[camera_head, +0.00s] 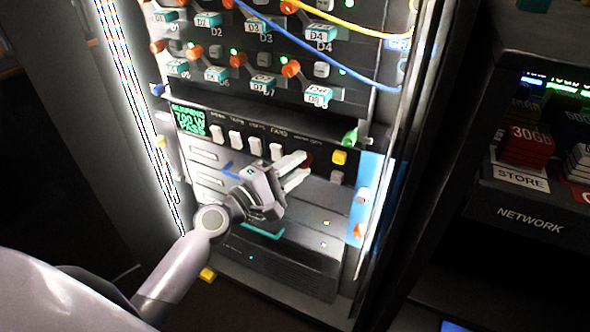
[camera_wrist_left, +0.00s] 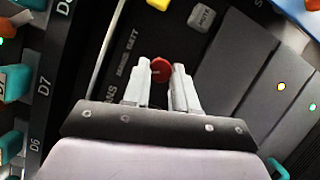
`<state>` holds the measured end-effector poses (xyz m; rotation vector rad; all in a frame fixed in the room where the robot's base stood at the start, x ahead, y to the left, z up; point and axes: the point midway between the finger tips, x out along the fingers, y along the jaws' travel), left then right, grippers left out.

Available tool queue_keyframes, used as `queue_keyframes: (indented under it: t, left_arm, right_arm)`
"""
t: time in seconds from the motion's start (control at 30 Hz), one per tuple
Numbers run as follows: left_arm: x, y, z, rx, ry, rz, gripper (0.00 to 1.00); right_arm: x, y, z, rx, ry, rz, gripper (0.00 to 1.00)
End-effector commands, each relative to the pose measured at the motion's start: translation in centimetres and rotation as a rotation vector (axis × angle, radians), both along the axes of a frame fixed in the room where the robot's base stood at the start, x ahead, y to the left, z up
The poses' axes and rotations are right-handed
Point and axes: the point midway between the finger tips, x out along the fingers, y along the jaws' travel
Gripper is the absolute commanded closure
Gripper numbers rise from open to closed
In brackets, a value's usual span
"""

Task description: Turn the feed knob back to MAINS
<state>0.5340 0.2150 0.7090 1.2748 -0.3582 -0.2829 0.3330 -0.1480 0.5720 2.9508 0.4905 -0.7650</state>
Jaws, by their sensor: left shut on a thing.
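The feed knob is a small red round knob (camera_wrist_left: 160,70) on a dark panel strip. In the left wrist view it sits between the fingertips of my left gripper (camera_wrist_left: 159,76), with a small pale mark on its face. Lettering beside it reads in part "NS" and "BATT"; one finger covers some of it. In the head view my left gripper (camera_head: 305,164) reaches the strip from the lower left, and only a bit of the red knob (camera_head: 308,159) shows behind the fingers. The gripper is shut on the knob. Which label the knob points at cannot be told. My right gripper is out of view.
A green display (camera_head: 189,120) and white switches (camera_head: 255,146) lie left on the strip. A yellow button (camera_head: 339,157) and a grey MUTE button (camera_wrist_left: 202,18) are close by. Blue and yellow cables (camera_head: 345,28) cross the connector rows above. Drawers lie below.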

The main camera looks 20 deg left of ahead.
Motion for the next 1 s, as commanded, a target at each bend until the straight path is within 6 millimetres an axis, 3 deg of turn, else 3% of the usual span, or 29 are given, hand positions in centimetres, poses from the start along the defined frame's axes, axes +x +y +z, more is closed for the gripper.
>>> queue_keyframes:
  t: [0.33, 0.37, 0.4, 0.43, 0.77, 1.0]
  left_arm:
    - [0.0, 0.0, 0.0, -0.007, 0.002, 0.0, 1.0]
    - [0.0, 0.0, 0.0, -0.007, 0.002, 0.0, 0.67]
    - [0.0, 0.0, 0.0, -0.007, 0.002, 0.0, 0.54]
    - [0.0, 0.0, 0.0, -0.006, 0.002, 0.001, 0.48]
    - [-0.2, 0.1, -0.1, -0.004, 0.002, 0.0, 0.48]
    - [-2.6, 1.1, -0.5, -0.001, 0.003, 0.0, 0.48]
  right_arm:
    - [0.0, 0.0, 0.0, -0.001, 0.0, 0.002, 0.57]
    - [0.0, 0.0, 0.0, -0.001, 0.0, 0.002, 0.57]
    - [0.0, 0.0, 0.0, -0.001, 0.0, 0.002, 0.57]
    - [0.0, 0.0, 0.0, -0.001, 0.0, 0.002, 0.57]
    - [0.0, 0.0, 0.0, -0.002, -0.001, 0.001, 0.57]
    - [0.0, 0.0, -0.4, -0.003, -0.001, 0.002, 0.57]
